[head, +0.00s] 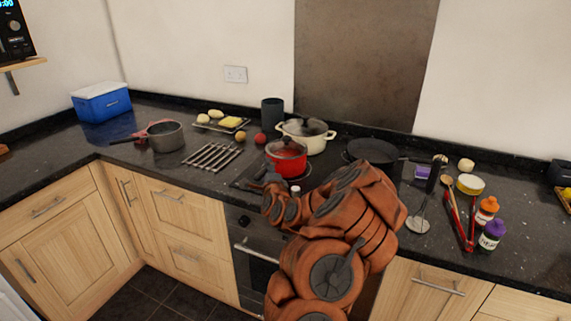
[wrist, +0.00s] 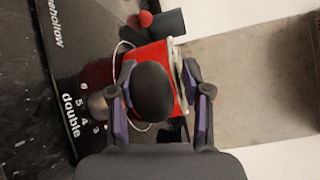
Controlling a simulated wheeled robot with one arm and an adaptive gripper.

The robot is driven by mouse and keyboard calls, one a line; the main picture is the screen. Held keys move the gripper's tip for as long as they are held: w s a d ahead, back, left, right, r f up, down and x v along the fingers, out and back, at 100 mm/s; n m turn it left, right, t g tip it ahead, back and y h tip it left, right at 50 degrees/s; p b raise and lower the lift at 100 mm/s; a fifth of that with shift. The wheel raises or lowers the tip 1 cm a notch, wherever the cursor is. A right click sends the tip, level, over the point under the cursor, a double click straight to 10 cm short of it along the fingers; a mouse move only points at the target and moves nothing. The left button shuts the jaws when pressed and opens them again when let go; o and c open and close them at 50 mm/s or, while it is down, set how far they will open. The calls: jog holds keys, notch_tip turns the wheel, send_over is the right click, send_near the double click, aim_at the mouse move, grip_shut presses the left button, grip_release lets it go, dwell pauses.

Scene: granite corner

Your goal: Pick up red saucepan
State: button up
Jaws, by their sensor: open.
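The red saucepan (head: 287,165) stands on the dark hob area, just beyond my gripper (head: 270,183) in the head view; my arm hides part of its near side. In the wrist view the red saucepan (wrist: 160,55) lies ahead of my gripper (wrist: 160,72). A dark rounded form, which looks like the pan's handle seen end-on, sits between the two spread fingers. My gripper is open. I cannot tell whether either finger touches the handle.
A cream pot (head: 318,144) stands close behind the red saucepan. A black frying pan (head: 372,150) is to its right, a wire rack (head: 213,157) to its left. A grey saucepan (head: 166,136) is farther left.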

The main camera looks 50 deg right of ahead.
jog(key=shift+c, duration=0.5)
grip_shut()
jog(key=shift+r, duration=0.1)
